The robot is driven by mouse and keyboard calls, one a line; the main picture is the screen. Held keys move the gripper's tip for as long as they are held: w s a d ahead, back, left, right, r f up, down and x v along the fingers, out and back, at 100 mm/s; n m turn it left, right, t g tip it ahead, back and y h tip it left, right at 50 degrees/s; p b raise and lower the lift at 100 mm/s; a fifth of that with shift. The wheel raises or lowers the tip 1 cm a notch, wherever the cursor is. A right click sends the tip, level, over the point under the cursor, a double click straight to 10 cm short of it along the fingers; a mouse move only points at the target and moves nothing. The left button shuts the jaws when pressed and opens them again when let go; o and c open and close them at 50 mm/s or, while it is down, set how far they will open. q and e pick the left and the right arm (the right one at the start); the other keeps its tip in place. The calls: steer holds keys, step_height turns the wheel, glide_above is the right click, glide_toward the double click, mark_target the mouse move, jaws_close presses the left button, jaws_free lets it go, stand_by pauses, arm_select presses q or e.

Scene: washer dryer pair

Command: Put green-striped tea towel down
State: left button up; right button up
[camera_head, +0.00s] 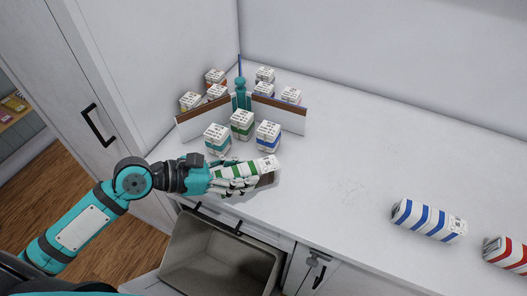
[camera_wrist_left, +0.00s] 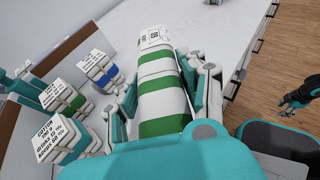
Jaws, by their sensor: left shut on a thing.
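The green-striped tea towel (camera_head: 238,171) is a white roll with green bands and a printed label at its far end. My left gripper (camera_head: 232,176) is shut around it, close over the counter near its front left edge. In the left wrist view the towel (camera_wrist_left: 163,88) lies lengthwise between the two fingers. I cannot tell whether its underside touches the counter (camera_head: 340,150). A dark jointed part, apparently my right gripper (camera_wrist_left: 300,95), is small at the right of the left wrist view; its jaws are unclear.
White boxes with teal (camera_head: 217,139), green (camera_head: 242,124) and blue (camera_head: 267,135) bands stand before a divider (camera_head: 280,114) with a teal post. Several more boxes are behind it. Blue-striped (camera_head: 428,220) and red-striped (camera_head: 508,253) rolls lie right. The counter's middle is clear. An open drawer (camera_head: 222,262) is below.

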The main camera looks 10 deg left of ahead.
arm_select(q)
steer(key=w+d, duration=0.1)
steer(key=w, duration=0.4)
steer(key=w+d, duration=0.1)
steer(key=w, duration=0.2)
steer(key=shift+w+d+f+p, duration=0.3)
steer(key=shift+d+f+p, duration=0.05)
steer(key=shift+p, duration=0.05)
steer(key=shift+w+d+f, duration=0.1)
steer(key=shift+w+f, duration=0.05)
steer(key=shift+w, duration=0.05)
step_height(320, 180, down, 3)
steer(key=shift+f, duration=0.3)
arm_select(e)
steer(key=shift+w+d+r, duration=0.45)
steer(key=shift+w, duration=0.25)
arm_select(q)
steer(key=o, duration=0.9)
arm_select(e)
steer(key=shift+s, duration=0.1)
